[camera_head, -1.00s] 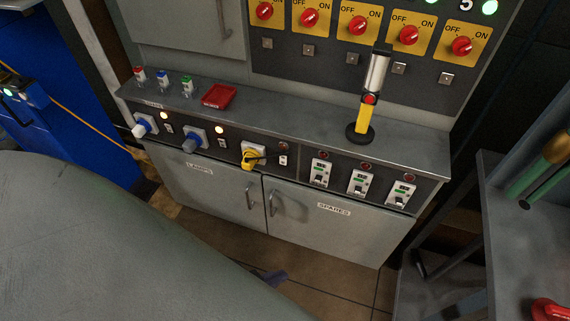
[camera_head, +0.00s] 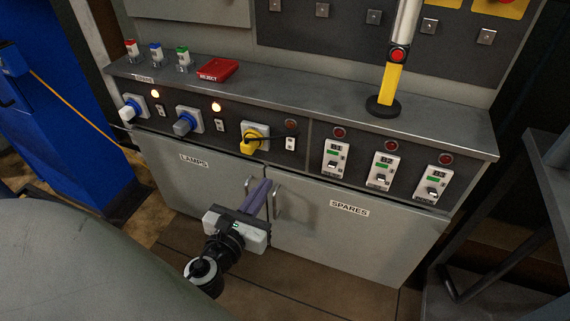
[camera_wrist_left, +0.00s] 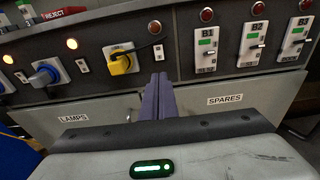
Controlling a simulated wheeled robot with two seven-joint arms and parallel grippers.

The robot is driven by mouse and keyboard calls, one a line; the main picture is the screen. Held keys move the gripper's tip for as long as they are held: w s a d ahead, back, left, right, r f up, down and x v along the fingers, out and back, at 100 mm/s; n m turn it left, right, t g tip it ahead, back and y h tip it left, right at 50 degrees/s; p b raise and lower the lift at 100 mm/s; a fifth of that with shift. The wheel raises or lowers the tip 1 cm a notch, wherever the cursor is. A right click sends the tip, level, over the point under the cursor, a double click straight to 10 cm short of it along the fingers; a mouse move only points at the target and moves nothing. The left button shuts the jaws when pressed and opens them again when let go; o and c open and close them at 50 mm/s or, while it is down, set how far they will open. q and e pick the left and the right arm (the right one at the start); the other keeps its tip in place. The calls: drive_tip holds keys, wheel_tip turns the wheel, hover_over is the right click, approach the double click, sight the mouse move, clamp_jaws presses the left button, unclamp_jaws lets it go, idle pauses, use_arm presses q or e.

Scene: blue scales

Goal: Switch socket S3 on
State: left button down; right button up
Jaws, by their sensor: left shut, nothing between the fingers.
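The third socket from the left holds a yellow plug (camera_head: 254,138) with a dark cable. Its small white rocker switch (camera_head: 290,144) sits just right of it, under an unlit red lamp (camera_head: 291,124). In the left wrist view the yellow plug (camera_wrist_left: 121,62), the switch (camera_wrist_left: 159,51) and the dark lamp (camera_wrist_left: 155,27) show ahead of the fingers. My left gripper (camera_head: 263,187) is shut and empty, its purple fingers (camera_wrist_left: 157,92) together below the switch, in front of the cabinet doors and apparently apart from the panel. My right gripper is not in view.
Two sockets with blue plugs (camera_head: 184,126) sit left, with lit lamps (camera_head: 216,107). Breakers B1 (camera_head: 335,158), B2 and B3 are right. Door handles (camera_head: 277,201) stick out beside my fingers. A yellow and white post (camera_head: 390,90) and red REJECT tray (camera_head: 218,71) stand on the ledge.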

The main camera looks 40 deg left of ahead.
use_arm(q)
approach(290, 148)
drive_tip(key=x, duration=0.5)
drive_tip(key=shift+w+a+f, duration=0.15)
drive_tip(key=shift+w, duration=0.5)
